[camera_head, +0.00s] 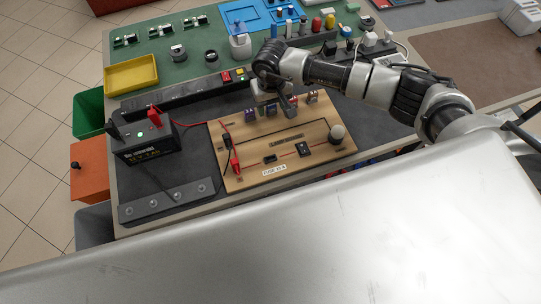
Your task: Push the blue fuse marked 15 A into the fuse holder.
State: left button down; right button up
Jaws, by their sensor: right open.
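A wooden board (230,172) lies on the dark mat and carries a small circuit. A black fuse holder (270,159) sits near its front edge, by a white label (274,170) that seems to read "FUSE 15 A". Small coloured fuses stand along the board's back edge: a dark purple-blue one (250,115), a similar one (270,111) beside it, and a brownish one (312,97) farther right. Their markings are too small to read, so I cannot tell which is the 15 A one. My right gripper (279,106) is open over this row, partly hiding it. My left gripper is out of view.
A black battery-like box (148,144) with red and black clamps stands left of the board. A round knob or lamp (337,132) and a black switch (303,149) are on the board's right. A yellow tray (131,75) and several small parts lie behind.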

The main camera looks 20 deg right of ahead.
jog(key=shift+b, duration=0.55)
dwell(0.6)
dwell(0.4)
grip_shut()
jog(key=shift+r, duration=0.2)
jog(key=shift+r+p, duration=1.35)
jog(key=shift+r, duration=1.5)
